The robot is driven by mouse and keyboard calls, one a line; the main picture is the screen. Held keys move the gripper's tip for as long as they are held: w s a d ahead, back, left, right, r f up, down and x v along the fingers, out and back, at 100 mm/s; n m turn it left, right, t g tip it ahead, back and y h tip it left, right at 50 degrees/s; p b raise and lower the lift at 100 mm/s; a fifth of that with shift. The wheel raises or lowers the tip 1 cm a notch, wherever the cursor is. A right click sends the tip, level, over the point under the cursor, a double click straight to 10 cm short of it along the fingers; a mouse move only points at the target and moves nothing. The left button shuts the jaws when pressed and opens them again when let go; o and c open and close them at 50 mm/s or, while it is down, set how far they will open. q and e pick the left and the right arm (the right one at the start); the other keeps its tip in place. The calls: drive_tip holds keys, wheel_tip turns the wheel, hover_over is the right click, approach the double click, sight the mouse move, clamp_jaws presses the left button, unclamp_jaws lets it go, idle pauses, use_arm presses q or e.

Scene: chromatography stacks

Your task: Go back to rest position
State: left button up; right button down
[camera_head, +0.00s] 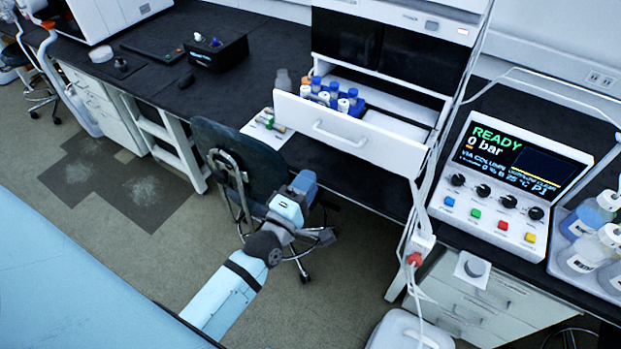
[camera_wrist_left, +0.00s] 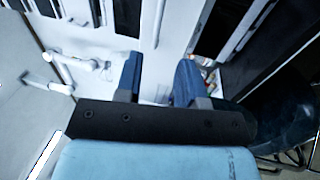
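My left gripper (camera_head: 303,185) is above the floor, in front of the dark chair and short of the bench edge. My light blue left forearm reaches up to it from the bottom of the head view. In the left wrist view the two blue fingers of the left gripper (camera_wrist_left: 160,78) stand apart with an empty gap between them. No object is held. My right gripper is in neither view.
A dark chair (camera_head: 237,165) stands behind the left gripper. An open white drawer (camera_head: 350,133) holding bottles juts from the chromatography stack. A control panel (camera_head: 510,175) reading READY and hanging tubing (camera_head: 425,185) are at right. Floor at left is clear.

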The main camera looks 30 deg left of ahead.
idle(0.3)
use_arm(q)
drive_tip(key=s+d+f+m+g+h+p, duration=0.2)
drive_tip(key=s+f+m+g, duration=0.7)
drive_tip(key=m, duration=1.1)
drive_tip(key=s+d+f+p, duration=0.2)
drive_tip(key=s+f, duration=0.2)
drive_tip(key=s, duration=0.1)
drive_tip(key=shift+s+m, duration=0.3)
drive_tip(key=shift+w+d+f+h, duration=0.1)
drive_tip(key=shift+h, duration=0.2)
